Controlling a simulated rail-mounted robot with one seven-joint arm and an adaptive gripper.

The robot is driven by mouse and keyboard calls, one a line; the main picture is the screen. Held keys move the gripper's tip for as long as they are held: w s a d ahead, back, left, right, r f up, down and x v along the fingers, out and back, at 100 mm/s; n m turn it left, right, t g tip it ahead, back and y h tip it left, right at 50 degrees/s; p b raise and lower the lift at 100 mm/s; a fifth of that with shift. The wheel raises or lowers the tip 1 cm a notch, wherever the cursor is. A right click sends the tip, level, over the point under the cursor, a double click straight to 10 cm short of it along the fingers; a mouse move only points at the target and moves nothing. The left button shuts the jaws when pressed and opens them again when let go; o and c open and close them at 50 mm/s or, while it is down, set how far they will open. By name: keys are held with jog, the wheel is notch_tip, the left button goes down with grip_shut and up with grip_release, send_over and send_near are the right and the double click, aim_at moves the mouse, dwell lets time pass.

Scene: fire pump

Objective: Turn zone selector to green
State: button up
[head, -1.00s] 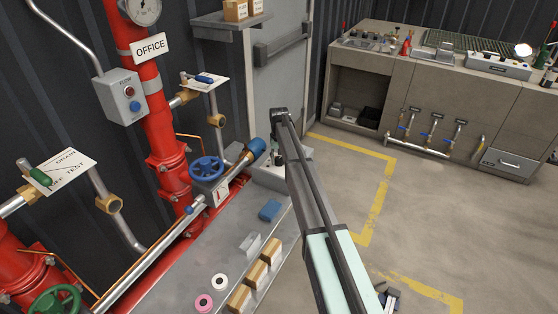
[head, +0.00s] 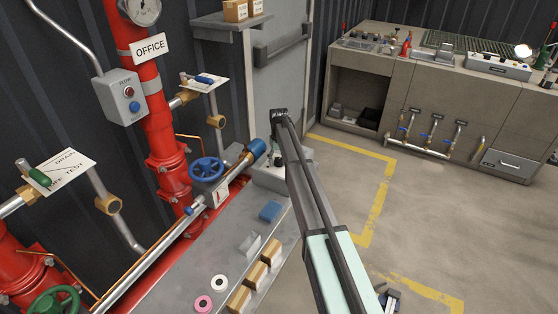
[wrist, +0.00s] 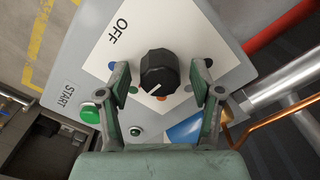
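The zone selector is a black faceted knob (wrist: 159,73) on a white plate marked OFF, in the middle of the wrist view. A white pointer mark on it points toward the lower left of the picture. Small coloured dots lie around it, partly covered by my fingers. My gripper (wrist: 161,88) is open, with one finger on each side of the knob and a visible gap on both sides. In the head view the grey control box (head: 268,177) shows at the bench's far end, partly behind my arm; the knob is hidden there.
A blue part (wrist: 186,130) and a copper pipe (wrist: 270,128) are close on the right. A blue handwheel (head: 206,169) and red pipes stand left of the box.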

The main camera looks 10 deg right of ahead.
aim_at(279, 159)
jog(key=shift+r, duration=0.1)
notch_tip(279, 159, up, 12)
dwell(0.7)
jog(key=s+f+g, duration=0.2)
jog(key=s+f, duration=1.1)
jog(key=s, duration=1.2)
jog(key=s+f+m+g, duration=0.1)
jog(key=s+f+g, duration=0.1)
jog(key=s+f, duration=1.1)
jog(key=s+f+g, duration=0.2)
jog(key=s+f, duration=1.2)
jog(key=s, duration=2.3)
jog(key=shift+g, duration=0.4)
